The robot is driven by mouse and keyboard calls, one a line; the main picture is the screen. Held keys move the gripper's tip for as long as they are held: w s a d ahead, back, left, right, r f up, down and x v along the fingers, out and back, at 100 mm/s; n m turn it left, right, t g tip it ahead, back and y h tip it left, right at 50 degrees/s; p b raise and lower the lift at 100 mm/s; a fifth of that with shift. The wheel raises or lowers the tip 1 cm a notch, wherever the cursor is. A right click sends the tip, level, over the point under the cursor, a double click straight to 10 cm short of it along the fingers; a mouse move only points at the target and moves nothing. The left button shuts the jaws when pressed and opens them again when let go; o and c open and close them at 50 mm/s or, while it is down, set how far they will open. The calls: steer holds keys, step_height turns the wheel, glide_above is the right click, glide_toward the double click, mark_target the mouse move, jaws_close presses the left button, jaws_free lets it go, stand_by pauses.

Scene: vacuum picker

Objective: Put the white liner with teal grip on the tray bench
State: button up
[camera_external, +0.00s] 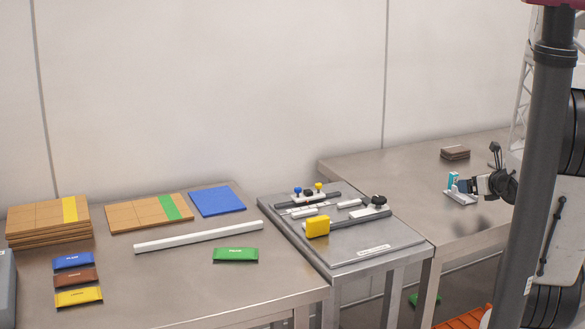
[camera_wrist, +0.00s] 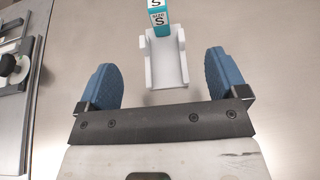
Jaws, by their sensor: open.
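The white liner (camera_external: 461,197) with its upright teal grip (camera_external: 453,179) stands on the right-hand metal bench in the external view. In the wrist view, the liner is a white U-shaped channel (camera_wrist: 164,75), and the teal grip (camera_wrist: 159,22), marked S, is at its far end. My gripper (camera_external: 477,186) is just to the right of the liner. In the wrist view its two blue fingers (camera_wrist: 163,78) are spread to either side of the channel's near end, with gaps on both sides. I cannot tell which surface is the tray bench.
A middle stand holds a grey plate (camera_external: 345,260) with knobs, bars and a yellow block (camera_external: 317,227). The left bench (camera_external: 190,285) carries tan boards, a blue board (camera_external: 217,201), a white bar and coloured packets. A small brown stack (camera_external: 455,153) sits behind my gripper.

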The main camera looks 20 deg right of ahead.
mark_target(455, 183)
steer(key=shift+w+f, duration=0.15)
steer(key=shift+w, duration=0.1)
steer(key=shift+x, duration=2.5)
steer(key=shift+d+f, duration=0.1)
steer(key=shift+f, duration=0.05)
steer(key=c, duration=1.1)
step_height(455, 183, up, 10)
